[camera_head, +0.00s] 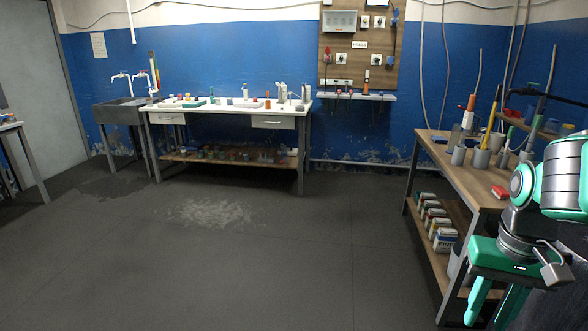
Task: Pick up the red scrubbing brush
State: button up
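A small red block-like thing (500,191), which looks like the red scrubbing brush, lies on top of the wooden workbench (450,148) at the right. It is too small to make out bristles. My gripper (487,321) hangs at the lower right, pointing down, in front of the bench in the picture and lower than the brush. Its two teal fingers are apart, with nothing seen between them. The fingertips are close to the bottom edge of the picture.
Grey pots holding tools (481,158) stand on the bench beside the red thing. Several bottles (443,236) sit on its lower shelf. A white-topped table (230,110) and a sink (118,112) stand along the far wall. The middle floor (270,250) is clear.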

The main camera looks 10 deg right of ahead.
aim_at(499, 190)
jog(key=u, duration=0.1)
jog(key=i, duration=1.2)
jog(key=z, duration=0.35)
jog(key=i, duration=1.05)
jog(key=z, duration=1.25)
jog(key=i, duration=0.7)
jog(key=z, duration=0.4)
